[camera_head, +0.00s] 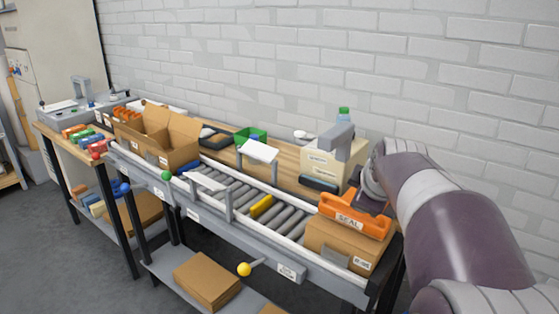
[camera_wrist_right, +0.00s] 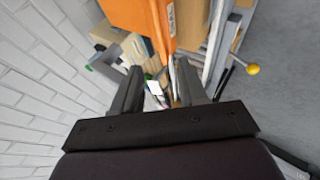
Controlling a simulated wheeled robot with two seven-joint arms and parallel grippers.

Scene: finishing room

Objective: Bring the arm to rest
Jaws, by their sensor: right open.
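My right arm comes in from the right in the head view, bent down beside the right end of the roller conveyor (camera_head: 285,215). Its wrist is behind an orange block marked SEAL (camera_head: 345,220), which sits on a closed cardboard box (camera_head: 335,243). In the right wrist view my right gripper (camera_wrist_right: 158,82) is open, with nothing held between its two dark fingers. The orange block (camera_wrist_right: 138,18) is ahead of the fingers; I cannot tell whether they touch it. The fingers are hidden in the head view. My left gripper is not in view.
A cream machine with a grey top (camera_head: 330,160) stands behind the conveyor. An open cardboard box (camera_head: 155,138) and a green bin (camera_head: 250,136) are farther left. Yellow (camera_head: 244,269), green and blue knobs stick out in front. A white brick wall (camera_head: 400,75) is behind.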

